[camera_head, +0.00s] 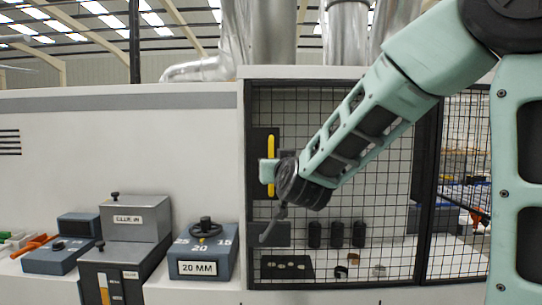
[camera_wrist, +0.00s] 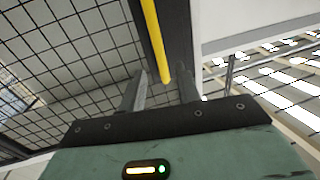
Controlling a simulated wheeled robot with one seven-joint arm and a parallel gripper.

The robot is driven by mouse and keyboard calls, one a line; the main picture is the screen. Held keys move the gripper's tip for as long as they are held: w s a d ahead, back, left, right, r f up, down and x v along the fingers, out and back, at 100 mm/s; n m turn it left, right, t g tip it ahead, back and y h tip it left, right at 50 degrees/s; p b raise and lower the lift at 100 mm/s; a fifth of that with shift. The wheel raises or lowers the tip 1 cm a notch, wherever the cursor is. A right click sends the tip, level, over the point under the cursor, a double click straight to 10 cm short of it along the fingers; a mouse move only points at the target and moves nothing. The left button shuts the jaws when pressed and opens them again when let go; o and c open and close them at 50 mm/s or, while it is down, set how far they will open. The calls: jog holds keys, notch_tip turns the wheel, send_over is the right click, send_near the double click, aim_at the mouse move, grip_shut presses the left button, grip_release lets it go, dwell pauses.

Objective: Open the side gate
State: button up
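The side gate (camera_head: 375,105) is a dark-framed wire mesh panel in the white machine housing, and it looks closed. Its upright yellow handle (camera_head: 271,150) is on a dark plate near the gate's left edge. In the wrist view the yellow handle (camera_wrist: 154,38) runs down from the top, and its lower end lies between the fingers in the picture. My gripper (camera_wrist: 162,90) is open, with a gap on both sides of the handle. I cannot tell whether the handle is at fingertip depth. In the head view my wrist covers part of the handle, and the fingers are hard to make out.
Behind the mesh are several dark cylinders (camera_head: 337,235) and small parts. A dark post (camera_head: 425,170) borders the gate at right.

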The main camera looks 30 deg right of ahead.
jog(key=p+x, duration=0.2)
jog(key=x, duration=0.6)
grip_shut()
